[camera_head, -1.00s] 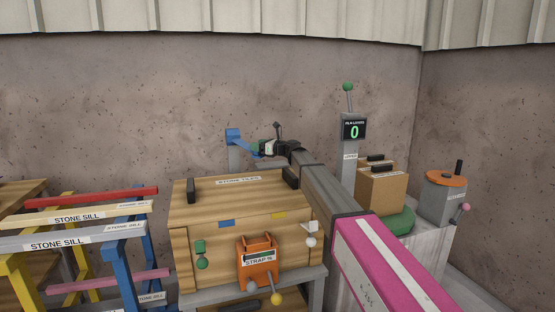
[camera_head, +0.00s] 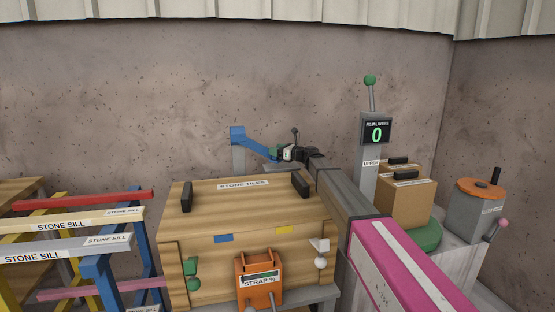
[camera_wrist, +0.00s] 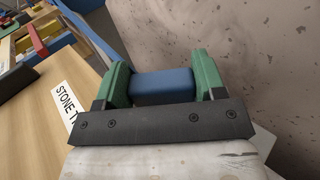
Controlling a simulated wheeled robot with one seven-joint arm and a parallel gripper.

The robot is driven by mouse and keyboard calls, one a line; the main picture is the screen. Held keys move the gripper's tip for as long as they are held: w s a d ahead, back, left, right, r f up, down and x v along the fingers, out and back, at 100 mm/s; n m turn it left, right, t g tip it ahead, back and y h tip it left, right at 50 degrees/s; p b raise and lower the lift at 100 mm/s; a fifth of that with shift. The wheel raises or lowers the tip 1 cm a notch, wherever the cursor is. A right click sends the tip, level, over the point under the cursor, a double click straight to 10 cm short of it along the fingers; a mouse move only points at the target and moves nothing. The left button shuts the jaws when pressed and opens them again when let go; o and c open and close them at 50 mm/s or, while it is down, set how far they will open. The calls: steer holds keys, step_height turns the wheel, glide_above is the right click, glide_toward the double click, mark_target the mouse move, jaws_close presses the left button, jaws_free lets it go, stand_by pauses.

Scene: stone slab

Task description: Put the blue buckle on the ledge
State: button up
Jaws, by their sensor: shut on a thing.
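My gripper (camera_head: 277,152) is at the end of the arm, behind the crate. In the wrist view its two green fingers (camera_wrist: 160,80) are shut on a blue piece (camera_wrist: 162,85), which I take for the blue buckle. In the head view a blue piece (camera_head: 258,145) slopes from my fingers up to a blue block (camera_head: 237,134) on a grey post (camera_head: 238,158). I cannot tell whether the held piece is joined to that block. A grey flat surface shows low behind the crate; I cannot tell if it is the ledge.
The wooden crate (camera_head: 245,206) labelled STONE TILES stands in front, with black handles and an orange strap device (camera_head: 260,277). Coloured racks with stone sills (camera_head: 70,220) are left. A counter post (camera_head: 376,132), a cardboard box (camera_head: 402,202) and a grey drum (camera_head: 475,212) are right.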

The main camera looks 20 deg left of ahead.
steer(key=shift+f, duration=1.85)
steer(key=shift+f, duration=0.1)
steer(key=o, duration=0.9)
steer(key=shift+o, duration=0.2)
steer(key=v, duration=0.7)
steer(key=shift+s+d, duration=0.15)
steer(key=shift+d, duration=0.1)
